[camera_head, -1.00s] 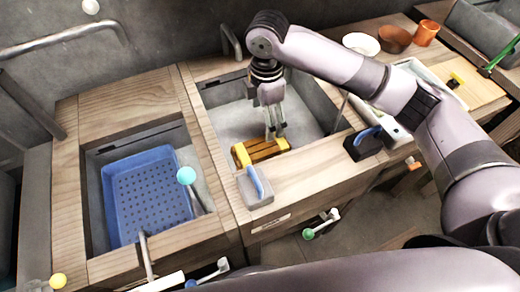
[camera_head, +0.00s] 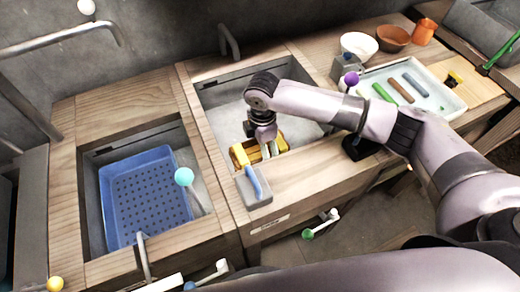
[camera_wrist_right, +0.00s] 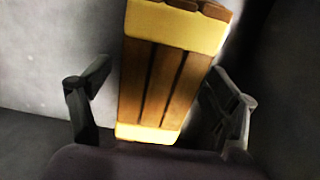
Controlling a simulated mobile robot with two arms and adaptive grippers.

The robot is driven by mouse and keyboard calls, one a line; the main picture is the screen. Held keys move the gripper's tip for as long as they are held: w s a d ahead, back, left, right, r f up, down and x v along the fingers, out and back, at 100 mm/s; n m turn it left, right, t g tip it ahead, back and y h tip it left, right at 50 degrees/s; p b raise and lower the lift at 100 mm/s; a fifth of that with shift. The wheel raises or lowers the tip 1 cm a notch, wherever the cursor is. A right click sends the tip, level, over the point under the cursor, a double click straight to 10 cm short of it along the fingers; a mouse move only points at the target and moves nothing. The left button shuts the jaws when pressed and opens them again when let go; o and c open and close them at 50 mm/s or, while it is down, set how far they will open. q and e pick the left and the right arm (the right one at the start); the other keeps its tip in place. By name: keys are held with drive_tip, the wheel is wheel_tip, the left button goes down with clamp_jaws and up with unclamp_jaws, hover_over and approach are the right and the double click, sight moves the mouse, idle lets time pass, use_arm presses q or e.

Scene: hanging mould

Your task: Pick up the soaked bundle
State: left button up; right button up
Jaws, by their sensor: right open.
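The soaked bundle (camera_head: 240,156) is a set of brown wooden strips with yellow bands near its ends. It lies in the right-hand sink basin (camera_head: 216,121), close to the front wall. My right gripper (camera_head: 268,150) is over the bundle, pointing down, and hides part of it. In the right wrist view the bundle (camera_wrist_right: 155,85) stands between the two fingers of the right gripper (camera_wrist_right: 158,112). The fingers are open, with a gap on each side of the bundle. My left gripper is not in view.
The left basin holds a blue perforated tray (camera_head: 150,205). A grey block with a blue handle (camera_head: 252,184) sits on the wooden rim in front of the bundle. A white tray (camera_head: 440,100) with coloured sticks and several bowls stand at the right.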

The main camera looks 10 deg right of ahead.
drive_tip(key=shift+c, duration=0.3)
drive_tip(key=c, duration=1.6)
drive_tip(key=shift+o, duration=0.2)
